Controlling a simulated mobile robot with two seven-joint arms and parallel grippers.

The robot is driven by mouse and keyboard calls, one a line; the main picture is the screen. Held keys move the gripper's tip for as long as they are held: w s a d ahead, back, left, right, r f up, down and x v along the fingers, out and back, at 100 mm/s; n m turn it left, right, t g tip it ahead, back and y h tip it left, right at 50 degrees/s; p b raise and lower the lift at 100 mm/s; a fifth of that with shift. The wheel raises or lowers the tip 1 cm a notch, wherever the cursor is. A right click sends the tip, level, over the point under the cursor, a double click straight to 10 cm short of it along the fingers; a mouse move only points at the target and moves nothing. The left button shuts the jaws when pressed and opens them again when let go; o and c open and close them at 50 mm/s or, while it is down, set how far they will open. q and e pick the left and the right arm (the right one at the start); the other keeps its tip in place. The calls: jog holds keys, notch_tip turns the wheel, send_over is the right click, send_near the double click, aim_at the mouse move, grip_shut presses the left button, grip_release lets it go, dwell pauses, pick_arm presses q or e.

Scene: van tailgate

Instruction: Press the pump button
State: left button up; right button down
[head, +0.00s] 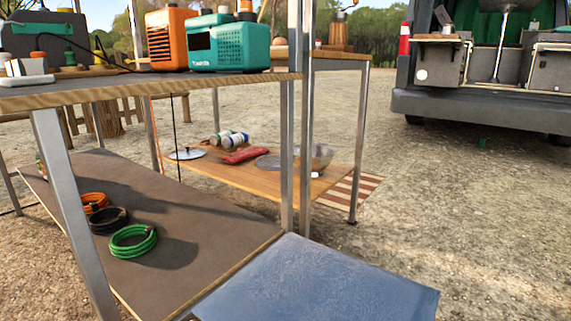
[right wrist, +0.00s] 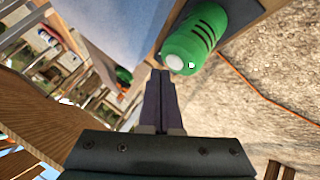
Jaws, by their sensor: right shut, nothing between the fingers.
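My right gripper (right wrist: 160,75) is shut and empty in the right wrist view, its dark fingers pressed together. Just beyond the fingertips, slightly right, is a green cylinder (right wrist: 205,35) with dark slots, a pale round end and a small white square spot on that end. It looks like the pump; I cannot tell which part is the button. The fingertips appear close to its pale end, but contact cannot be told. I cannot make out this cylinder in the head view. Neither gripper shows in the head view.
A blue-grey top (head: 320,285) is at the bottom. A shelf (head: 190,225) holds coiled cables (head: 133,241). An orange box (head: 171,40) and teal radio (head: 240,47) stand on the upper table. A wooden shelf (head: 290,182) and the van (head: 480,108) are behind. The gravel at right is mostly clear.

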jog(key=shift+f, duration=0.1)
jog(key=shift+f, duration=0.4)
jog(key=shift+f, duration=0.15)
dwell(0.6)
jog(key=shift+r+p, duration=0.65)
jog(key=shift+p, duration=0.2)
jog(key=shift+r, duration=0.1)
notch_tip(320, 180, up, 6)
jog(key=p, duration=0.6)
jog(key=shift+p, duration=0.4)
